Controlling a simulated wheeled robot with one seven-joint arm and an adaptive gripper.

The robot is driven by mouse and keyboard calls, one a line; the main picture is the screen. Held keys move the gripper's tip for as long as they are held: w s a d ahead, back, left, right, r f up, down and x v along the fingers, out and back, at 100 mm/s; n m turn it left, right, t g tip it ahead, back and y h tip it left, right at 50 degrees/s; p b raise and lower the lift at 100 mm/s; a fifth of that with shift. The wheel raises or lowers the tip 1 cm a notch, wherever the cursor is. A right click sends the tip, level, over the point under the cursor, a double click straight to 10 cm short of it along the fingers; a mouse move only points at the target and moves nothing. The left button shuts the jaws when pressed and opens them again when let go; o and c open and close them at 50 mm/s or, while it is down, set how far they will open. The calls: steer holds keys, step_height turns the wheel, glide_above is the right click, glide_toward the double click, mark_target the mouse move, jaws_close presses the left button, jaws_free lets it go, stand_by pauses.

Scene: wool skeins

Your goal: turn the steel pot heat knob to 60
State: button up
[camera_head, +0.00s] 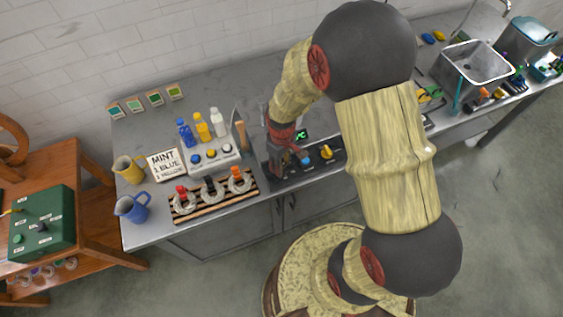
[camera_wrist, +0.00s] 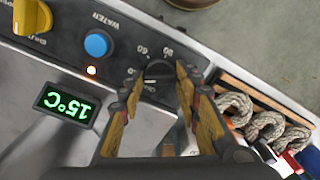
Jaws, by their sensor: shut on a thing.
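The heat knob (camera_wrist: 158,70) is a dark round dial on the black control panel (camera_head: 290,175), with marks such as 60 and 80 printed around it in the wrist view. My gripper (camera_wrist: 157,76) has its two yellow-padded fingers on either side of the knob and is shut on it. In the head view my gripper (camera_head: 283,160) is over the left part of the panel and hides the knob. A green display (camera_wrist: 67,104) reads 15°C. I cannot tell which mark the knob points to. The steel pot is not clearly seen.
A blue button (camera_wrist: 97,43) labelled WATER and a yellow knob (camera_wrist: 34,16) sit on the same panel. A striped rack (camera_head: 213,198) with several grey skeins stands to the left in the head view.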

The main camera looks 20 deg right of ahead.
steer(key=m+p, duration=0.1)
steer(key=m, duration=0.4)
steer(key=shift+m, duration=0.3)
steer(key=m+p, duration=0.1)
steer(key=m, duration=0.4)
steer(key=shift+w+m, duration=0.1)
steer(key=shift+m, duration=0.3)
steer(key=o, duration=1.1)
steer(key=shift+o, duration=0.3)
steer(key=shift+r, duration=0.1)
step_height(320, 180, up, 12)
